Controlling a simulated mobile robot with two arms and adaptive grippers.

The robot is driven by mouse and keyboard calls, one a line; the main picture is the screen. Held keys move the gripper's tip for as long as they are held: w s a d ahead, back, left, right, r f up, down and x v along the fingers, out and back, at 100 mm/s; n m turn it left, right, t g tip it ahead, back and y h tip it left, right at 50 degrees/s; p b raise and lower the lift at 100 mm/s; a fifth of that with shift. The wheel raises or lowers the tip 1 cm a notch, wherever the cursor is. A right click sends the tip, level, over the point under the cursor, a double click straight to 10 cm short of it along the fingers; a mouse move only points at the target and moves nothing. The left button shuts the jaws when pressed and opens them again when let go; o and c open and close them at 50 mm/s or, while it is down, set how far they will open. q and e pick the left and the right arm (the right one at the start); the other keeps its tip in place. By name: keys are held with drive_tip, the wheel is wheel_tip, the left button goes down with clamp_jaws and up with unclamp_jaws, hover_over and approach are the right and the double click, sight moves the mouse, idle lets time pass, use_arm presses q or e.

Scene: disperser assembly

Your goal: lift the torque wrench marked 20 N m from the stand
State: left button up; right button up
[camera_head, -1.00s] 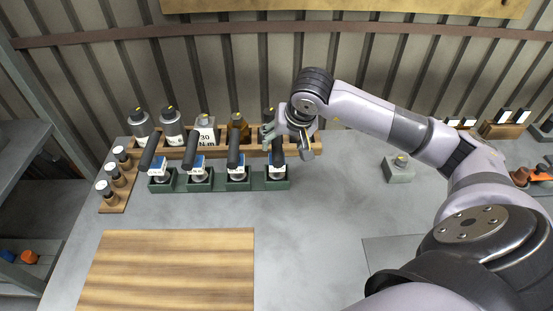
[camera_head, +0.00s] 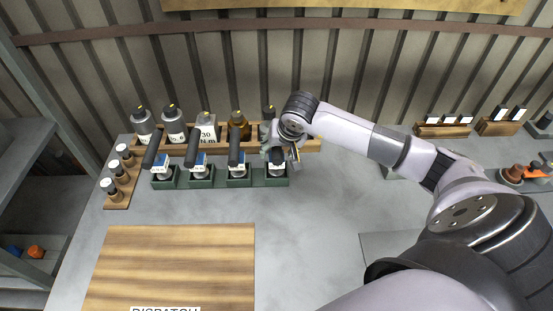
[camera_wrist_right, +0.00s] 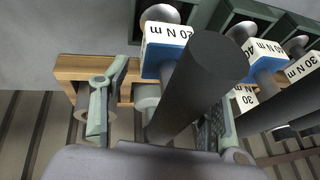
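The torque wrench marked 20 N m (camera_wrist_right: 168,42) has a dark cylindrical handle and a blue and white label. It stands at the right end of the green stand (camera_head: 262,183) in the head view, partly hidden by my right gripper (camera_head: 286,160). In the right wrist view, my right gripper (camera_wrist_right: 160,108) is open, with the handle between its fingers. The left finger is clearly apart from the handle; the other is partly hidden behind it, so contact there cannot be told. Other similar wrenches (camera_head: 236,150) stand to the left. My left gripper is not in view.
A small wooden holder (camera_head: 118,195) is at the left. A striped wooden board (camera_head: 170,265) lies in front.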

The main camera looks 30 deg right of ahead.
clamp_jaws()
drive_tip(key=shift+r, duration=0.1)
idle(0.4)
